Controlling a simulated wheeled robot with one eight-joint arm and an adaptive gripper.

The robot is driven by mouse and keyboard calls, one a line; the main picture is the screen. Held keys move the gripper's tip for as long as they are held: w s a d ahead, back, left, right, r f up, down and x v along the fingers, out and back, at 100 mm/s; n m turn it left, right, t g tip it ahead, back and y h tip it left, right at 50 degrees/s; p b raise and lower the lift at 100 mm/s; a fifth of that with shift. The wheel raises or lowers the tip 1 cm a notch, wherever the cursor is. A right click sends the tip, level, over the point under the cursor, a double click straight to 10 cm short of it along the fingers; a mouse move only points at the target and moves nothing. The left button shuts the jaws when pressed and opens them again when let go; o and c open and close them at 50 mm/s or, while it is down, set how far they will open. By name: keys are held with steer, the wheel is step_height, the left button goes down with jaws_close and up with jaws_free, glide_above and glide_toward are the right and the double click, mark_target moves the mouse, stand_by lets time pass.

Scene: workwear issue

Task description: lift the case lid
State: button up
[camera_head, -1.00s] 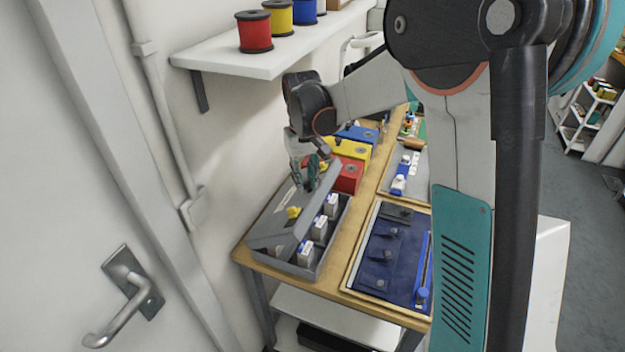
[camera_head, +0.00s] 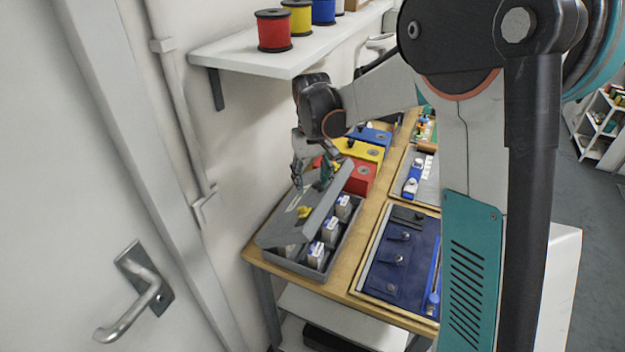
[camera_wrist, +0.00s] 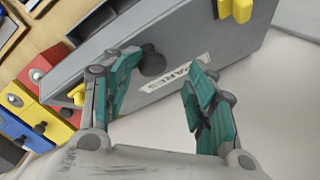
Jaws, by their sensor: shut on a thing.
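The grey case (camera_head: 300,268) stands on the left end of the wooden bench. Its grey lid (camera_head: 287,220) is tilted up at an angle, partly open, with small white-labelled boxes (camera_head: 330,230) showing below it. A yellow latch (camera_head: 304,212) is on the lid; yellow latches also show in the wrist view (camera_wrist: 236,10). My gripper (camera_head: 312,178) is at the lid's upper part. In the wrist view its teal fingers (camera_wrist: 167,68) are at the lid's labelled face, beside a dark round knob (camera_wrist: 152,65). The exact contact is hard to see.
Red (camera_head: 361,178), yellow (camera_head: 362,150) and blue (camera_head: 372,135) bins stand behind the case. A tray with a dark blue garment (camera_head: 400,262) lies to its right. A white shelf (camera_head: 285,58) with spools hangs above. The wall is close on the left.

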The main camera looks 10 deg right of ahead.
stand_by(0.3)
steer(key=shift+s+d+f, duration=0.3)
steer(key=shift+d, duration=0.1)
steer(key=s+d+f+b, duration=0.5)
steer(key=d+f+b, duration=0.1)
steer(key=f, duration=0.2)
step_height(320, 180, up, 14)
steer(key=r+p, duration=0.1)
steer(key=p, duration=0.4)
steer(key=shift+s+a+m+t+b, duration=0.95)
steer(key=shift+s+t, duration=2.55)
steer(key=shift+s, duration=6.95)
steer(key=w+r+n+p, duration=0.1)
steer(key=w+r+p, duration=0.1)
steer(key=r, duration=0.3)
steer(key=w+r+n+g+p, duration=0.1)
steer(key=w+r+p, duration=0.1)
steer(key=r+p, duration=0.2)
steer(key=w+a+r+n+p, duration=0.1)
steer(key=w+r+p, duration=0.1)
steer(key=r, duration=0.4)
steer(key=shift+r+g+p, duration=0.15)
steer(key=shift+g+p, duration=0.15)
steer(key=shift+p, duration=0.3)
